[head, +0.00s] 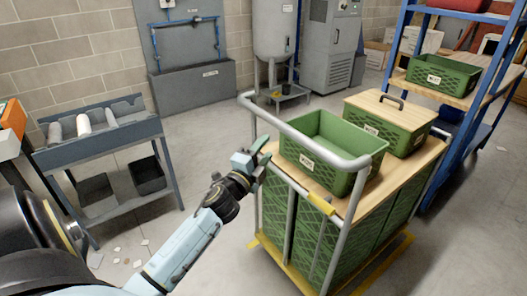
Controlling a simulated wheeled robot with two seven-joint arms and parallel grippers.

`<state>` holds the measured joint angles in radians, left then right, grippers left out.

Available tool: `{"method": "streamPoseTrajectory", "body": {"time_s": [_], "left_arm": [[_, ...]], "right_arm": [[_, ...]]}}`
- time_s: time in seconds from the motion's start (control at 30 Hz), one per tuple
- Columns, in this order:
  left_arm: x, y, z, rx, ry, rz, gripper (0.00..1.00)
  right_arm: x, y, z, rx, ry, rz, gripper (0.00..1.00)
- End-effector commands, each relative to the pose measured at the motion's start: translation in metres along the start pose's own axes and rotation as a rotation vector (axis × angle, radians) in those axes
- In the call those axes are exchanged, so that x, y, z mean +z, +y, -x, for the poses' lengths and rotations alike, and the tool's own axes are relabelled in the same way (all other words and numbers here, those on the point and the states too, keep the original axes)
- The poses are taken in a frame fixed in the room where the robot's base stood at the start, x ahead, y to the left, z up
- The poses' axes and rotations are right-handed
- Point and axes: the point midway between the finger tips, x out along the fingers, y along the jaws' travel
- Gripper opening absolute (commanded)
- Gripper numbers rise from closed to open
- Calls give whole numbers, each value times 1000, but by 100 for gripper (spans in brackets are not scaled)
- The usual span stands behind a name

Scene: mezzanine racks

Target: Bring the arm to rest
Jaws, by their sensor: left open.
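My left arm reaches in from the lower left, and its gripper (260,158) is at the near left side of the cart, close to the cart's grey push rail (290,128). The gripper is open and I see nothing held in it. Whether it touches the rail I cannot tell. An open green crate (318,172) stands on the cart's wooden top, just right of the gripper, and looks empty. My right gripper is not in view.
A lidded green crate (390,120) stands behind on the cart. A blue rack (455,95) with a green crate (443,76) is at the right. A grey sorting stand (100,140) is at the left.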

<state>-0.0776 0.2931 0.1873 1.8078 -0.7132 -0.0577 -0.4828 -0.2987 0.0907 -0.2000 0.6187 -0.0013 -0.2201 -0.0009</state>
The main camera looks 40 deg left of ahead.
Motion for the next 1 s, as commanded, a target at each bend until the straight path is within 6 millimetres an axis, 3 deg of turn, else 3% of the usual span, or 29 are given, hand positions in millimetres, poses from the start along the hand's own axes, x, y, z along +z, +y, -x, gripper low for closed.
{"method": "streamPoseTrajectory", "body": {"time_s": [0.53,0.63,0.77,0.87,1.0], "left_arm": [[0,1,0,1,0,1,47],[0,15,3,32,-6,25,47],[2,74,17,156,-33,124,47],[1,143,43,302,-77,241,47],[-3,237,98,514,-166,403,47]], "right_arm": [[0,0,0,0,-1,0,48],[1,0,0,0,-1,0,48],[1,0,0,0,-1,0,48],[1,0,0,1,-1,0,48],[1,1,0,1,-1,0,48]]}}
